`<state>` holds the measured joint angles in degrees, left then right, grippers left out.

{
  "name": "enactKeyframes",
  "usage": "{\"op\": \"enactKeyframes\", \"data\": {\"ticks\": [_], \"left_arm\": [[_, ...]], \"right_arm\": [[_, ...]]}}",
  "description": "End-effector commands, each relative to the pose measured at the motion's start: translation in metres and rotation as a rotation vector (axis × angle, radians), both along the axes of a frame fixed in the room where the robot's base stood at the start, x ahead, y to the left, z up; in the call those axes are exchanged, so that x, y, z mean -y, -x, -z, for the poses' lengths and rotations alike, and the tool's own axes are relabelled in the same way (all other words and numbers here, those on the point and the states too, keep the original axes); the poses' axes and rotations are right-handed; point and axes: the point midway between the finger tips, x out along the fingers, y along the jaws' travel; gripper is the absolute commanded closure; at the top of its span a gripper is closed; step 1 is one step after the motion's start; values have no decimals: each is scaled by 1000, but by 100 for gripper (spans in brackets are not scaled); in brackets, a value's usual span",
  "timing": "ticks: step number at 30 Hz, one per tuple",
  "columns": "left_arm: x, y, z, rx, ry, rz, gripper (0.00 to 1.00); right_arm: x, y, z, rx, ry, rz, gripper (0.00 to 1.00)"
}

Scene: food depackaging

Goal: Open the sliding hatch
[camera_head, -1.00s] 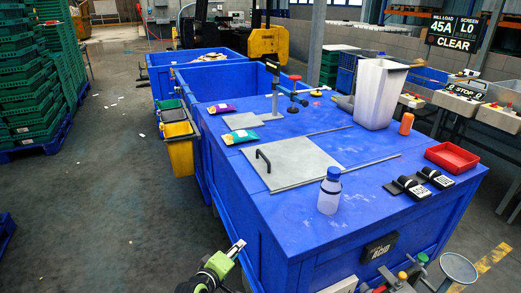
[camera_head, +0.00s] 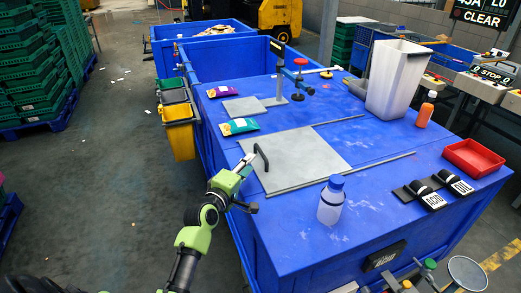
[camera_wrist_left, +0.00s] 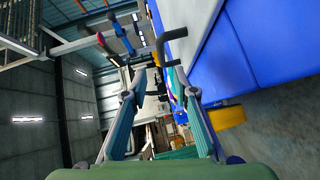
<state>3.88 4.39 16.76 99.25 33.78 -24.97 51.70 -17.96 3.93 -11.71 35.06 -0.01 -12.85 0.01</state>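The sliding hatch is a flat grey plate (camera_head: 310,158) on top of the blue counter, lying between two thin rails (camera_head: 340,120). A dark bar handle (camera_head: 263,158) stands near its left edge. My left gripper (camera_head: 246,163) is just left of the handle, at about its height, and looks apart from it. In the left wrist view, its two fingers (camera_wrist_left: 160,90) are spread with nothing held between them. The handle (camera_wrist_left: 163,46) shows beyond the fingertips in that view. My right gripper is not in view.
A blue-capped bottle (camera_head: 331,200) stands close to the hatch's near right. Snack packets (camera_head: 238,127) and a clamp stand (camera_head: 278,80) are behind it. A white bin (camera_head: 398,80), orange bottle (camera_head: 425,112) and red tray (camera_head: 473,156) are at the right. Yellow bin (camera_head: 178,135) hangs at the left side.

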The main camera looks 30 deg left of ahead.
Motion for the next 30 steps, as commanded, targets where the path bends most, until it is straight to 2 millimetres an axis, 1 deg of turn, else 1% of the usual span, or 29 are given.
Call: {"op": "enactKeyframes", "data": {"ticks": [1,2,5,8,12,15,21,26,30], "left_arm": [[-1,-10,-1,1,0,0,74],[-2,-15,-1,1,0,-1,74],[-3,-32,2,1,-1,0,74],[-4,-48,5,-1,-1,-1,74],[-5,-68,8,0,-2,-1,74],[-5,-80,10,0,-2,0,74],[-7,-94,12,-1,-1,-1,74],[-7,-97,12,0,-1,-1,74],[-7,-97,12,0,-1,-1,74]], "right_arm": [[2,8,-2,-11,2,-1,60],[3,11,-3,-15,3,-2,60],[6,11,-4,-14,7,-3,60],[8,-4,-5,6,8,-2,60],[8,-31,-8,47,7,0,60],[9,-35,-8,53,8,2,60],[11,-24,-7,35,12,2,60],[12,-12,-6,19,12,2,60],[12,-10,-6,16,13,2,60]]}}
